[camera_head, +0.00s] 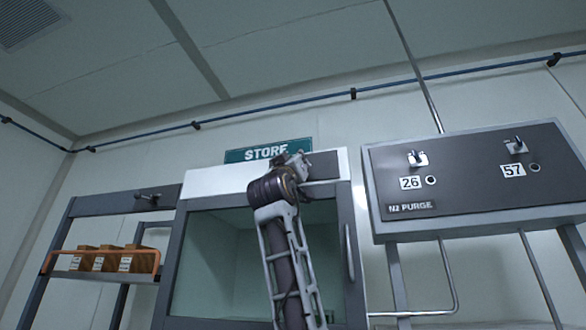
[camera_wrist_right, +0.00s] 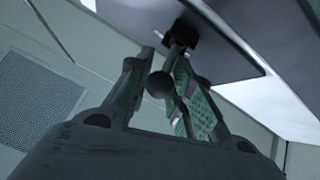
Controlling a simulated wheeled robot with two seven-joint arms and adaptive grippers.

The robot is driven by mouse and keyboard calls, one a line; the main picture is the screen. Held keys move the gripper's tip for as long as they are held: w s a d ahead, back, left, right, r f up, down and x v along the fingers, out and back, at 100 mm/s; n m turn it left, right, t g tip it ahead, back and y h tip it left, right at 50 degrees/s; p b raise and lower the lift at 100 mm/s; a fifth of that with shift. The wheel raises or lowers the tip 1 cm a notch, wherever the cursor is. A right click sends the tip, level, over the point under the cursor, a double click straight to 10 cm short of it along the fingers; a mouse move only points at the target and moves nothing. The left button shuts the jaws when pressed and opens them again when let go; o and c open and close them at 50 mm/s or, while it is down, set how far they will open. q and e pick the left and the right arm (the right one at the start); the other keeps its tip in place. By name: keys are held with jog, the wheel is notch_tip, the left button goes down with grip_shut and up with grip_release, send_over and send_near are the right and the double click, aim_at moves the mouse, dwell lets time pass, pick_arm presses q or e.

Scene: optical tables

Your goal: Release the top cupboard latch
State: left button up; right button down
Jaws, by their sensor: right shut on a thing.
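The STORE cupboard (camera_head: 190,235) stands in the middle of the head view, with a glass door and a pale top. My right gripper (camera_head: 292,166) is at the dark strip along its top edge. In the right wrist view, my right gripper (camera_wrist_right: 168,60) is shut on the top cupboard latch (camera_wrist_right: 160,84), a lever with a dark ball end on a black mount. The ball shows between the fingers. In the head view the gripper and wrist hide the latch. My left gripper is not in view.
A green STORE sign (camera_head: 262,151) is on the wall behind the cupboard. A rack (camera_head: 62,235) with boxes and its own lever (camera_head: 148,197) stands left. The N2 PURGE panel (camera_head: 465,185) with two switches is right. The cupboard's door handle (camera_head: 349,252) is vertical.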

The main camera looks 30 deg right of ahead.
jog(key=shift+s+d+n+t+y+b, duration=0.25)
jog(key=shift+d+n+t+y+b, duration=0.15)
jog(key=shift+n+t+y, duration=1.2)
jog(key=shift+s+d+n+t+y+b, duration=0.4)
jog(key=shift+t+y, duration=0.8)
jog(key=shift+y, duration=1.05)
jog(key=shift+s+d+n+t+y+b, duration=0.15)
jog(key=shift+d+n+t+y+b, duration=0.2)
jog(key=shift+n+t+y, duration=1.25)
jog(key=shift+d+m+y, duration=0.1)
jog(key=shift+m+y, duration=0.3)
jog(key=shift+y, duration=0.15)
jog(key=c, duration=1.2)
grip_release()
jog(key=shift+c, duration=0.2)
jog(key=shift+s+f, duration=0.15)
jog(key=v, duration=1.1)
jog(key=shift+s+f, duration=0.2)
jog(key=shift+s, duration=0.05)
